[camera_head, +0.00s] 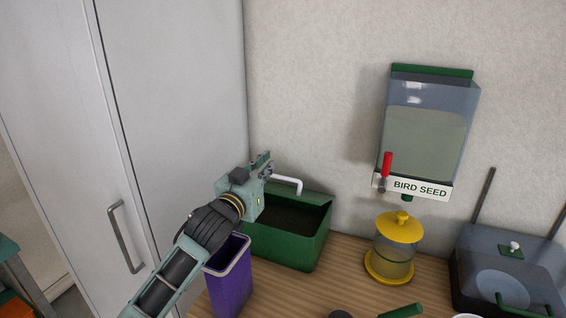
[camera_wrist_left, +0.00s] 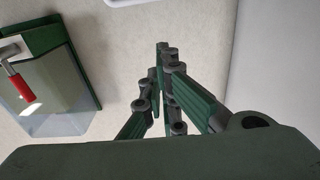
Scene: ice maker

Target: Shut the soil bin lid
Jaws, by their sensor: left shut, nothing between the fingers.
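The green soil bin (camera_head: 288,252) stands on the wooden counter against the wall. Its top is open and dark soil shows inside. A white bent handle (camera_head: 289,183) sticks out above the bin's back edge; how the lid joins it is hard to make out. My left gripper (camera_head: 266,164) is at the bin's back left, above the rim and close to the white handle. In the left wrist view its fingers (camera_wrist_left: 163,50) are shut together with nothing between them. Whether it touches the lid or handle cannot be told. My right gripper is not in view.
A purple bin (camera_head: 230,283) stands in front of the soil bin, beneath my left arm. A yellow-topped jar (camera_head: 398,250) and a dark clear-lidded box (camera_head: 507,275) stand to the right. A bird seed dispenser (camera_head: 425,130) hangs on the wall. A tall grey cabinet (camera_head: 175,110) is at left.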

